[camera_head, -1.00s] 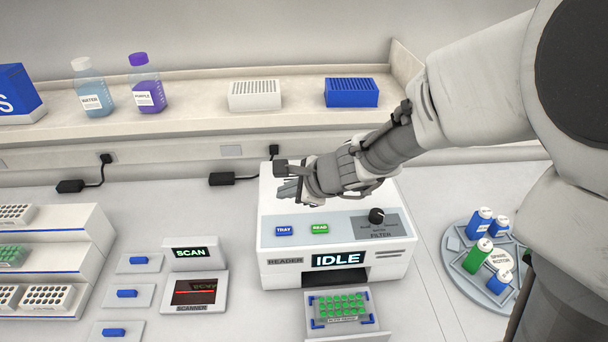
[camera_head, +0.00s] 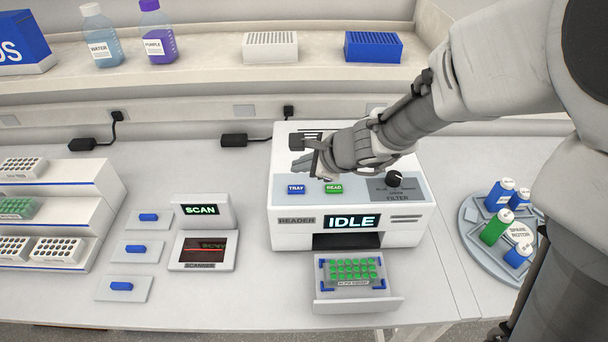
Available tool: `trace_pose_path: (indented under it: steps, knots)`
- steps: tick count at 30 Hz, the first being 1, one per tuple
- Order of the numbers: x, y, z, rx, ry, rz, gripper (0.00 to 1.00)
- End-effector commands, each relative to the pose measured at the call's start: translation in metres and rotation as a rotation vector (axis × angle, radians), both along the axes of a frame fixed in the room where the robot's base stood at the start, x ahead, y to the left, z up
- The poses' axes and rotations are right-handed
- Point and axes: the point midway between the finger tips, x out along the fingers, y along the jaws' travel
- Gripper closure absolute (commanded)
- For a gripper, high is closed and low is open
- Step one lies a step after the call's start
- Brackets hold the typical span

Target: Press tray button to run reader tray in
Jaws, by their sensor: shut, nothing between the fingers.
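The white reader (camera_head: 286,236) stands on the bench, and its display (camera_head: 351,221) reads IDLE. The blue TRAY button (camera_head: 296,189) is on the left of its sloped panel, with the green READ button (camera_head: 334,188) to its right. The reader tray (camera_head: 386,304) is out at the front and bears a plate of green wells (camera_head: 352,270). My gripper (camera_head: 301,167) is shut and empty, above and behind the TRAY button as seen, apart from it in the picture. Its exact height over the panel is hard to tell.
The filter knob (camera_head: 394,179) is right of the buttons, below my wrist. A scanner (camera_head: 205,250) stands left of the reader. A round rotor tray (camera_head: 471,240) with several bottles is at right. A shelf with bottles and racks runs behind.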

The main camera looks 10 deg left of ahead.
Motion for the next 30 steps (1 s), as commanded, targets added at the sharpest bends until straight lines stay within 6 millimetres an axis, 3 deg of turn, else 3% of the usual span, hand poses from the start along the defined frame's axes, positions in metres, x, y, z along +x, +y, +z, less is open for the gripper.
trace_pose_path:
  steps: [1,9,30]
  knots:
    - [0.0,0.0,-0.014,0.0,0.001,0.0,1.0]
    - [0.0,0.0,-0.034,0.0,0.001,-0.001,1.0]
    - [0.0,0.0,-0.035,0.0,0.001,-0.001,1.0]
